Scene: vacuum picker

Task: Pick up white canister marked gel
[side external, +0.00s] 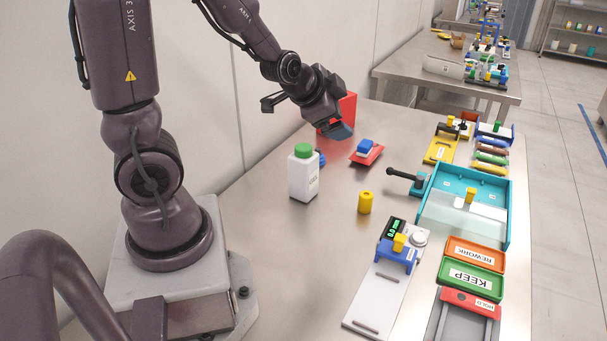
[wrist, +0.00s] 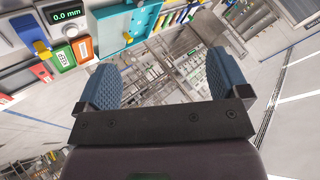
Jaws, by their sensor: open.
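A white canister (side external: 303,178) with a green cap (side external: 304,150) stands upright on the steel table in the side external view. Its label is too small to read. My gripper (side external: 338,130) is above the table, behind and to the right of the canister, and apart from it. In the wrist view the blue pads of my gripper (wrist: 166,80) are wide apart with nothing between them. The canister does not show in the wrist view.
A red bin (side external: 348,105) stands behind my gripper. A teal tray (side external: 433,211) and KEEP bin (side external: 471,278) line the right side. Table front of the canister is clear.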

